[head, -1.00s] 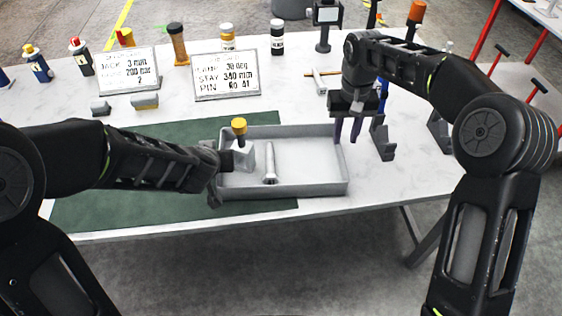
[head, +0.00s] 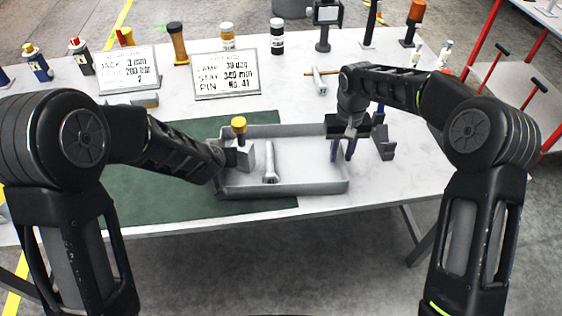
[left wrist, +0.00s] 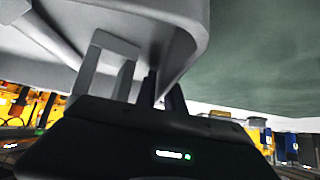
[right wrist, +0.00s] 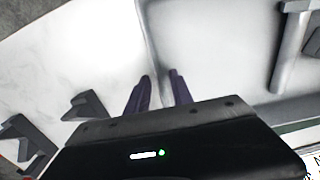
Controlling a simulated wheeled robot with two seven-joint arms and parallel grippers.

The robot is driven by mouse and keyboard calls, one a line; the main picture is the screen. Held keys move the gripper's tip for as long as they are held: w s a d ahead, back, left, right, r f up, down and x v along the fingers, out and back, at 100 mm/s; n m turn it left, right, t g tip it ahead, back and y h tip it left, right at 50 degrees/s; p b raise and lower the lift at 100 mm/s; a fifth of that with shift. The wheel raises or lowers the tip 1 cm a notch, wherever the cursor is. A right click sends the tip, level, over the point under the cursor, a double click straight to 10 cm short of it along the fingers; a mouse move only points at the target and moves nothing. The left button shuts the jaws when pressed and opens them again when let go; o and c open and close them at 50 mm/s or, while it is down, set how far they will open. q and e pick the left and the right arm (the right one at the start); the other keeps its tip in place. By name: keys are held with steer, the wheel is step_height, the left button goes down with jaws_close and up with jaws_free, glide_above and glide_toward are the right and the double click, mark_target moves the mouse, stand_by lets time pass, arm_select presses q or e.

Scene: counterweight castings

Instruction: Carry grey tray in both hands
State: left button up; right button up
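The grey tray (head: 310,187) lies level on the table, its left part over a green mat. A grey casting (head: 246,158) with a yellow-topped piece (head: 239,127) and a grey bolt-like piece (head: 269,165) are in it. My left gripper (head: 222,165) is at the tray's left wall; in the left wrist view its fingers (left wrist: 162,92) appear apart at the wall. My right gripper (head: 343,150) points down at the right wall; its fingers are apart, one on each side of the wall in the right wrist view (right wrist: 160,90). The left fingertips are hidden in the head view.
A dark stand (head: 384,143) stands close right of the tray. Two white signs (head: 226,76) and several bottles line the back, with a small hammer (head: 320,79) nearby. The green mat (head: 150,195) is bare left of the tray. A red-framed shelf (head: 510,75) stands at right.

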arm_select(q)
jaws_close()
arm_select(e)
steer(key=c, duration=0.3)
jaws_close()
stand_by(0.6)
